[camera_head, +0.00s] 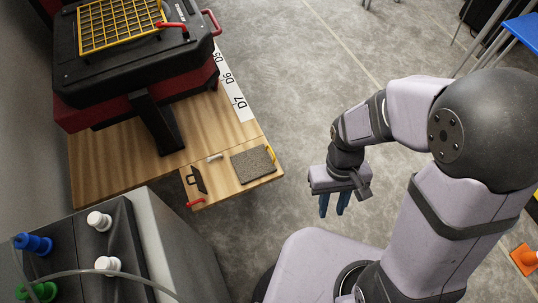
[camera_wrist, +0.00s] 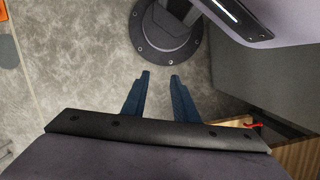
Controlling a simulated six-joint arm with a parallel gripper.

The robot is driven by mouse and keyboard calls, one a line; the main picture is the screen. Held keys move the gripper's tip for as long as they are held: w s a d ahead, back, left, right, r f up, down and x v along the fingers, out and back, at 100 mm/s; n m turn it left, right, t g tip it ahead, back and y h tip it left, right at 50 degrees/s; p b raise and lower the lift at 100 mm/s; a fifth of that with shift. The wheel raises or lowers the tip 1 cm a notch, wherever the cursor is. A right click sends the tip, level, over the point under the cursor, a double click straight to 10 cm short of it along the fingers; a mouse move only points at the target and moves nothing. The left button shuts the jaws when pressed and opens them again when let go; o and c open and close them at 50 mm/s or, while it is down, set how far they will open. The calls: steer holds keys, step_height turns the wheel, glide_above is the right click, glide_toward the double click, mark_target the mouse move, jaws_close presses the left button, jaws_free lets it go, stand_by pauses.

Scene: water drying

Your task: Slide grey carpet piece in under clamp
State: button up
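The grey carpet piece (camera_head: 253,164) lies flat on the right end of the wooden board in the head view. Another clamp, black with a red handle (camera_head: 196,186), stands at the board's left part; I cannot tell which clamp the task means. My gripper (camera_head: 334,205) hangs over the floor, right of the board and apart from it. Its blue fingers also show in the wrist view (camera_wrist: 161,90), spread with a gap and nothing between them.
A black and red machine with a yellow grid (camera_head: 118,22) stands on the wooden table (camera_head: 95,165). A grey cabinet with coloured knobs (camera_head: 165,235) stands at lower left. An orange cone (camera_head: 525,257) is at the right. Open floor lies between my gripper and the table.

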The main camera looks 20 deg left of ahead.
steer(key=w+a+f+n+b, duration=0.35)
steer(key=a+f+b, duration=0.45)
steer(key=f, duration=0.6)
steer(key=n+t+b, duration=0.1)
steer(key=t+b, duration=0.1)
steer(key=t, duration=0.1)
glide_toward(270, 148)
steer(key=s+f, duration=0.1)
steer(key=s, duration=0.1)
steer(key=s+d+f, duration=0.1)
steer(key=f, duration=0.1)
steer(key=s+d+f, duration=0.1)
steer(key=s+f, duration=0.1)
steer(key=shift+s+d+f, duration=0.1)
steer(key=shift+s+f, duration=0.1)
steer(key=shift+s, duration=0.15)
steer(key=w+a+r+m+t, duration=0.1)
steer(key=w+a+r, duration=0.1)
steer(key=w+r, duration=0.3)
steer(key=shift+w+d+f+b, duration=0.1)
steer(key=shift+d+f+b, duration=0.05)
steer(key=shift+f, duration=0.95)
steer(key=shift+w+d+f+b, duration=0.1)
steer(key=shift+f, duration=1.05)
steer(key=shift+w+d+f+b, duration=0.1)
steer(key=shift+d+f+b, duration=0.05)
steer(key=shift+f, duration=0.95)
jaws_close()
